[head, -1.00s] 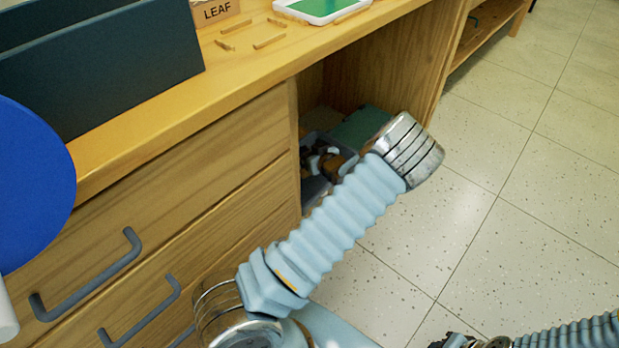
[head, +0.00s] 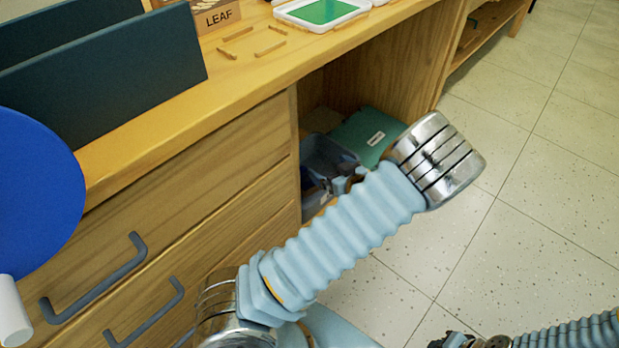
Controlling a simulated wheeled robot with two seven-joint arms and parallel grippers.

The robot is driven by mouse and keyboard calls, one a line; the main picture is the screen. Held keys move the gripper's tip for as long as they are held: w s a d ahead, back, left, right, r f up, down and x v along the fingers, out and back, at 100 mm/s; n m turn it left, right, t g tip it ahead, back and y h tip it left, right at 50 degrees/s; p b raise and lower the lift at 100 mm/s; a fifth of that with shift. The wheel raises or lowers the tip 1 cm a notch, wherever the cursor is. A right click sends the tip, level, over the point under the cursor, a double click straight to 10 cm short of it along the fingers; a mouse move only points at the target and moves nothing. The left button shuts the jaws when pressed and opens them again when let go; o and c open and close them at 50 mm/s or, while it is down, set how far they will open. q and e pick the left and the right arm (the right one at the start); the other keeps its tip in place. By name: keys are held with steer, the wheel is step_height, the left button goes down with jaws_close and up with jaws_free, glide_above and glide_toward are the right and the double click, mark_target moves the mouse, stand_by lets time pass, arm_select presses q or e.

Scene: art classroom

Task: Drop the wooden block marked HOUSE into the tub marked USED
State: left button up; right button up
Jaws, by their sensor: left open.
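No block marked HOUSE can be made out, and no USED marking is readable. A grey-blue open tub (head: 322,155) stands in the open bay under the counter, partly behind my left arm; no marking on it can be read. My left arm reaches across the bay's opening. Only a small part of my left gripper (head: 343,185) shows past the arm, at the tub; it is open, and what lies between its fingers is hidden.
A wooden piece marked LEAF (head: 217,17), small wooden strips (head: 270,48) and a white tray with green (head: 322,12) are on the counter. A dark upright rack (head: 110,75) stands left. A green labelled item (head: 368,135) is in the bay. The floor (head: 540,190) at right is clear.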

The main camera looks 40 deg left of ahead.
arm_select(q)
steer(key=shift+s+d+r, duration=0.1)
steer(key=shift+s+d, duration=0.05)
steer(key=shift+d, duration=0.2)
steer(key=shift+r+p, duration=0.25)
steer(key=shift+p, duration=0.05)
steer(key=shift+r+p, duration=1.8)
